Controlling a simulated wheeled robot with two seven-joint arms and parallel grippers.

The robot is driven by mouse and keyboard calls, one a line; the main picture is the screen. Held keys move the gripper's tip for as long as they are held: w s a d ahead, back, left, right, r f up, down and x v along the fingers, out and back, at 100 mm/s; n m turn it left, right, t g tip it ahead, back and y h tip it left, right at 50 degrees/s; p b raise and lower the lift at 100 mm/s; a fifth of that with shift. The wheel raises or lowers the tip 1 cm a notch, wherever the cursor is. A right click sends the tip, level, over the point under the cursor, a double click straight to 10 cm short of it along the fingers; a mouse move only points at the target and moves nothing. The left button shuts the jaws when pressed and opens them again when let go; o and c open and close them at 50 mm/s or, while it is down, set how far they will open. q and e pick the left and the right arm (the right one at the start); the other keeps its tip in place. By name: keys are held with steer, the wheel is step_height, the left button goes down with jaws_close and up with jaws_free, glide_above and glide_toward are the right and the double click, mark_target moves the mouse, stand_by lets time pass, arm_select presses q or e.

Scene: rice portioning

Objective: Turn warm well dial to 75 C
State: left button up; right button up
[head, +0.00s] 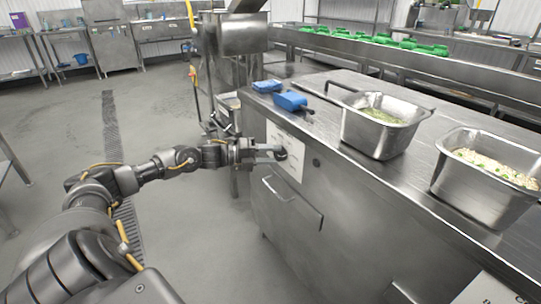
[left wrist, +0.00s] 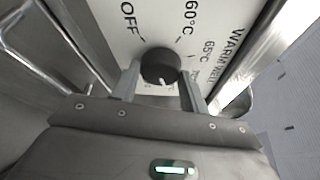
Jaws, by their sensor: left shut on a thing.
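The warm well dial (left wrist: 161,64) is a round dark knob on a white panel (left wrist: 112,14) printed OFF, 60°C, 65°C and WARM WELL. Further markings are partly hidden by my fingers. My left gripper (left wrist: 158,80) is shut on the dial, one finger on each side. A small white mark shows on the knob's lower edge, toward my gripper; I cannot tell which setting it meets. In the head view, the left gripper (head: 268,152) reaches the white panel (head: 287,140) on the counter's front, and the dial (head: 281,153) shows at its fingertips. My right gripper is not in view.
The steel counter (head: 330,130) carries a pan with green contents (head: 376,138), a pan of rice (head: 480,195) and blue scoops (head: 291,101). A drawer-like handle (head: 279,189) sits below the panel. The floor (head: 160,110) on the left is open.

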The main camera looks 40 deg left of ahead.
arm_select(q)
steer(key=o, duration=1)
steer(key=shift+w, duration=0.1)
steer(key=shift+s+a, duration=0.25)
steer(key=shift+s, duration=0.1)
steer(key=shift+p+v, duration=1.3)
steer(key=shift+v, duration=3.65)
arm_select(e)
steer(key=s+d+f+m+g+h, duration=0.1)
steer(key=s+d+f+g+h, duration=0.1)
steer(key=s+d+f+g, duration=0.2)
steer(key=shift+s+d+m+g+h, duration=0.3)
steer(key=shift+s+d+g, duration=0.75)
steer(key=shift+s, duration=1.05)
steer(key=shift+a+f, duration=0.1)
